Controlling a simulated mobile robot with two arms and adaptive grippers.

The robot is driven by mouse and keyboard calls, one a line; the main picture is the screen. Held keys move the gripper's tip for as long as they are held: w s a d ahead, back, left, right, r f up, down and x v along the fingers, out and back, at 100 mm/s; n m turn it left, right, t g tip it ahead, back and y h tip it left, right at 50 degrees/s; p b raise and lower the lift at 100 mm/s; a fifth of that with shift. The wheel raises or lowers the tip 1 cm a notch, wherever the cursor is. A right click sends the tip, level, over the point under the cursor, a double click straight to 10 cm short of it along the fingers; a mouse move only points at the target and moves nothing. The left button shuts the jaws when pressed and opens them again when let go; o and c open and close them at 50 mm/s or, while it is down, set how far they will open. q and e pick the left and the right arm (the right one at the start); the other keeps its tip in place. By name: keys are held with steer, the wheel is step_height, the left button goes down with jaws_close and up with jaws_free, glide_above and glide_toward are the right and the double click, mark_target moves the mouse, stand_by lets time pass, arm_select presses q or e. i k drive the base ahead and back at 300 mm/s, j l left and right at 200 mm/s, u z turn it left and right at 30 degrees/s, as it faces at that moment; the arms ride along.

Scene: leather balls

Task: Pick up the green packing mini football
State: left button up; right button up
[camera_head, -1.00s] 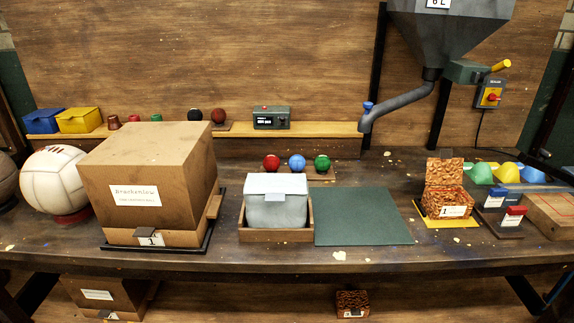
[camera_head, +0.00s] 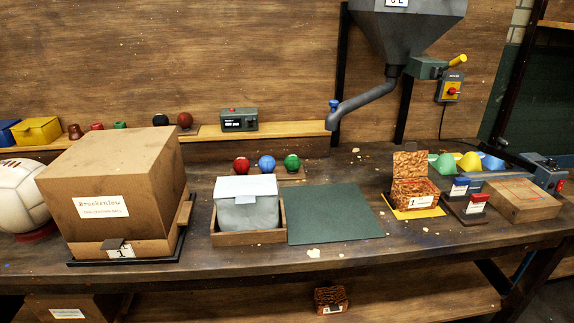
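A small green ball (camera_head: 292,163) sits at the right end of a row of three on a low wooden stand (camera_head: 301,175), towards the back of the workbench. A blue ball (camera_head: 267,164) is beside it, and a red ball (camera_head: 242,166) is at the left end. I take the green ball to be the green mini football; its surface detail is too small to tell. The balls stand behind a grey lidded box (camera_head: 246,211) in a wooden tray. Neither of my grippers is in view.
A large cardboard box (camera_head: 110,180) takes up the left of the bench (camera_head: 350,262). A bare green mat (camera_head: 333,225) lies right of the tray. A hopper spout (camera_head: 370,102) hangs above the back. An open patterned box (camera_head: 411,190) stands on the right.

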mark_target(292, 163)
steer(key=i+l, duration=0.5)
steer(key=l, duration=0.15)
steer(key=i+l, duration=0.45)
steer(key=l, duration=0.15)
